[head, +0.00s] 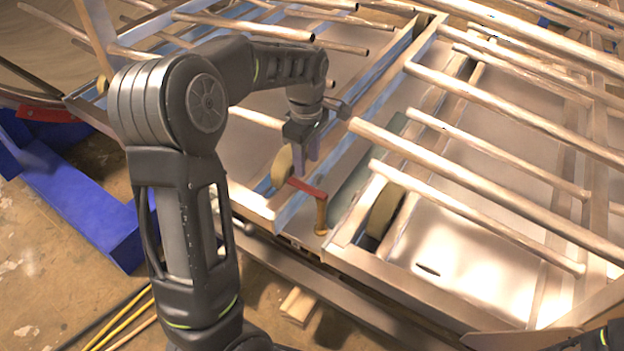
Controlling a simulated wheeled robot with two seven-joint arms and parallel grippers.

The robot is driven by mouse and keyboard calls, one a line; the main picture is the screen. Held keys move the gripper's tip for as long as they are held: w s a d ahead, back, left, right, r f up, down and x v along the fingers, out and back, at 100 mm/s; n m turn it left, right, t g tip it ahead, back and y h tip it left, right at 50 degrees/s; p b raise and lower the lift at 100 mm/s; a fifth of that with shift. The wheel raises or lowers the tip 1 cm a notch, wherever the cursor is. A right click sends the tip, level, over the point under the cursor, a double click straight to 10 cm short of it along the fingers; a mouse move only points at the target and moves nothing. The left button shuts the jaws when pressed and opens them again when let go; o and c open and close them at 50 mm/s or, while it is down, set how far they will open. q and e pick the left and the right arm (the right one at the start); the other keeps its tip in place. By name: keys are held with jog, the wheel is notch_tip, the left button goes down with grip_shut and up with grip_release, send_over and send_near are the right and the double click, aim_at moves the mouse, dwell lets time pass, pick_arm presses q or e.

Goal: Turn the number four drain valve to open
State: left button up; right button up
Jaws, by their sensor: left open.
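A drain valve with a red lever handle (308,188) and a brass-coloured body (321,216) sits at the front edge of the metal frame, near the picture's middle. The lever slants from upper left down to the body. No number can be read on it. My left gripper (305,168) is open and points down just above the lever's left end. The fingers look close to the lever, but I cannot tell whether they touch it.
Long metal pipes (470,140) run above the panels on the right and stick out near the valve. Beige wheels (384,210) sit in the frame channels. A blue beam (85,205) lies at left. Yellow rods (125,318) and a wood block (297,305) lie below.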

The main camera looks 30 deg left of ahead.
aim_at(307, 187)
pick_arm(q)
jog(key=shift+f, duration=4)
grip_shut()
